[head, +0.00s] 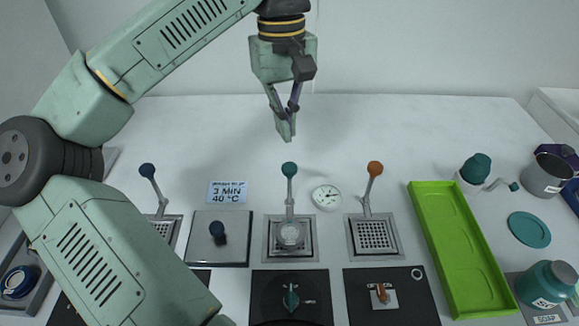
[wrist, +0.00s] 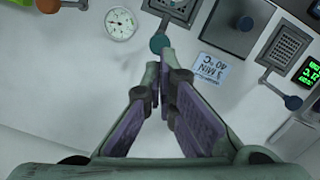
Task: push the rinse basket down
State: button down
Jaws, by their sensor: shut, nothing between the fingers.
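Three square mesh baskets with lever handles stand in a row; no label shows which is the rinse basket. The left basket (head: 166,228) has a blue-knobbed handle (head: 147,170). The middle basket (head: 274,248) holds a round pale part (head: 291,234) and has a teal-knobbed handle (head: 289,169). The right basket (head: 374,234) has an orange-knobbed handle (head: 375,168). My gripper (head: 286,137) is shut and empty, pointing down behind the teal knob, apart from it in the head view. In the wrist view its fingertips (wrist: 163,62) appear close to the teal knob (wrist: 159,43).
A square lid (head: 205,250) with a dark blue knob sits between the left and middle baskets. A sign (head: 228,192) reads 3 MIN 40 °C. A round dial (head: 326,197) lies right of the teal handle. A green tray (head: 451,245) and jars stand right. The back table is clear.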

jog(key=b, duration=0.5)
send_over(288, 178)
jog(key=w, duration=0.1)
jog(key=shift+f, duration=3.25)
notch_tip(288, 178, down, 7)
jog(key=b, duration=0.5)
jog(key=shift+r, duration=0.15)
jog(key=shift+r+p, duration=0.3)
jog(key=shift+r, duration=0.1)
jog(key=shift+w+r, duration=0.1)
jog(key=shift+w, duration=0.05)
jog(key=shift+w+a+r+p, duration=0.25)
jog(key=shift+w+p, duration=0.15)
jog(key=shift+w, duration=0.1)
jog(key=shift+w+a+r+p, duration=0.1)
jog(key=shift+w+r+p, duration=0.1)
jog(key=shift+w+p, duration=0.2)
jog(key=shift+w+a, duration=0.15)
jog(key=shift+w, duration=0.2)
